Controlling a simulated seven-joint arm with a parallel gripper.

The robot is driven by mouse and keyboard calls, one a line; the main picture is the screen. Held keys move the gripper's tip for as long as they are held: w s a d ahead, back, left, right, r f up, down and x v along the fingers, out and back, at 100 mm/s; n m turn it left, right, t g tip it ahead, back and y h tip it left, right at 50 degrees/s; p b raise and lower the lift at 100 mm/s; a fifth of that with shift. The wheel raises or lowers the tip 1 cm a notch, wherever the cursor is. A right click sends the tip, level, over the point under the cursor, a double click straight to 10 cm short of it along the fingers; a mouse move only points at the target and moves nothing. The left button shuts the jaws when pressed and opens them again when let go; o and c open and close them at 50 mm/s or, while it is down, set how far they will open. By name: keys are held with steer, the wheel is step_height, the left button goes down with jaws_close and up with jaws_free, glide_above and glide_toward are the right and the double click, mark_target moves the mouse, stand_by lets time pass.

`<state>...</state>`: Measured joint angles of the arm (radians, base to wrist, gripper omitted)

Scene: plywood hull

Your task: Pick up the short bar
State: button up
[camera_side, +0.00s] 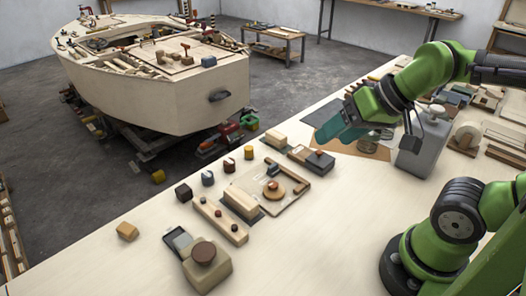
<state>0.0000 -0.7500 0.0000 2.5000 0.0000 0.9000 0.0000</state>
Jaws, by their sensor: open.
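No piece is marked as the short bar, and I cannot tell for certain which one it is. A light wooden bar with dark spots on top (220,220) lies flat on the pale table. A thicker pale block (241,202) lies behind it on a dark base. A thin brown strip (290,167) runs along a light board. My gripper (330,131), teal at its end, is over the table, behind and to the right of these pieces. It is apart from them. Its jaws are open; the fingertips are hard to make out.
A wooden block with a round brown knob (206,265) stands in front. The table's left front is mostly clear.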

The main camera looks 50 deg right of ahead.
steer(key=m+g+h, duration=0.2)
steer(key=m+g, duration=0.1)
steer(key=m, duration=2.9)
glide_toward(276, 133)
steer(key=x, duration=0.4)
steer(key=shift+s+a+f, duration=0.15)
steer(key=shift+a+f, duration=0.05)
steer(key=shift+f, duration=0.25)
steer(key=shift+x, duration=2.65)
steer(key=shift+d, duration=0.15)
